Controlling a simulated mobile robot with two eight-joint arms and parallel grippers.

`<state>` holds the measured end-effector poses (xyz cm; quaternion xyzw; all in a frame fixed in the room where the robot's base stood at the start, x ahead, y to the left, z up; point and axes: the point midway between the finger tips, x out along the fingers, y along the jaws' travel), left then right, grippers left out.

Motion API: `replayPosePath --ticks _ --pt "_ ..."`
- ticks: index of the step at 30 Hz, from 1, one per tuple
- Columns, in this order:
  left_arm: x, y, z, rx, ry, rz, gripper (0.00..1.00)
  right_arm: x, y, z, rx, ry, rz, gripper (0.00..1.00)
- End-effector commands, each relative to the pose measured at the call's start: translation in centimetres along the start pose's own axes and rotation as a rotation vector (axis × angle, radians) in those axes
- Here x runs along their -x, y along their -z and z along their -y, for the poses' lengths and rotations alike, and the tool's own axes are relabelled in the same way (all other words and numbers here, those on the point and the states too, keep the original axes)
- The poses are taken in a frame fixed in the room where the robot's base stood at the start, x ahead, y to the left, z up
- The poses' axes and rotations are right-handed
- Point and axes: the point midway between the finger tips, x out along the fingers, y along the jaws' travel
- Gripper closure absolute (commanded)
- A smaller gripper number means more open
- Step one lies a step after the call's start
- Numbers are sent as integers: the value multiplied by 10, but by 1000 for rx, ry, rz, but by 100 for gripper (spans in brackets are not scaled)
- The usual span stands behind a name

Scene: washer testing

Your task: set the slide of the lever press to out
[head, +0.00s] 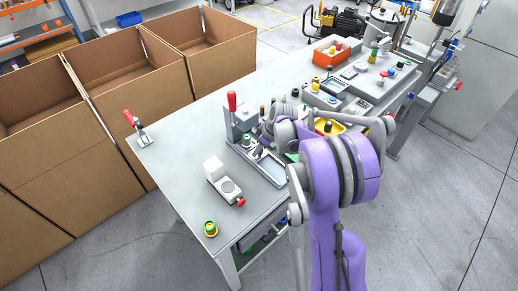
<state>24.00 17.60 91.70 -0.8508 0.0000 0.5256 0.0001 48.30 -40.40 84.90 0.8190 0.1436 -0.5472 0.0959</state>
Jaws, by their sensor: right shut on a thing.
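The lever press (237,122) stands near the middle of the table, a grey upright with a red-handled lever (232,101) pointing up. Its pale base and slide area (268,172) extends toward the front right. My right gripper (259,151) is low over this area, beside the upright, and is shut on what appears to be the slide. The wrist and purple arm cover much of the press's right side, so the fingertips and the slide's exact position are hard to make out. My left gripper is not in view.
A white gauge-like device (224,184) and a green-yellow round part (210,229) are near the front edge. A red-handled clamp (137,128) sits at the left corner. Cardboard boxes (140,85) stand left.

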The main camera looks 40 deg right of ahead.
Motion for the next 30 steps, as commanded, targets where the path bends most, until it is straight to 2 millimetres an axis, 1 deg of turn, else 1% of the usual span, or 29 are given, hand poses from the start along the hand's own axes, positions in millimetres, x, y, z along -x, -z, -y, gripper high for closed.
replayPosePath --ticks 16,19,20,23,27,30 --pt "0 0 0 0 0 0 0 0 0 0 0 0 0 100" --pt "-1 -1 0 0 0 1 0 2 -5 1 -1 -1 0 100" --pt "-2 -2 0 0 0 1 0 4 -9 2 -2 -1 1 100" --pt "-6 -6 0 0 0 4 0 11 -31 7 -4 -1 2 100" --pt "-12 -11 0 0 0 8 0 27 -69 18 -6 -3 2 100" --pt "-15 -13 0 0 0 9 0 37 -92 25 -5 -3 2 100"
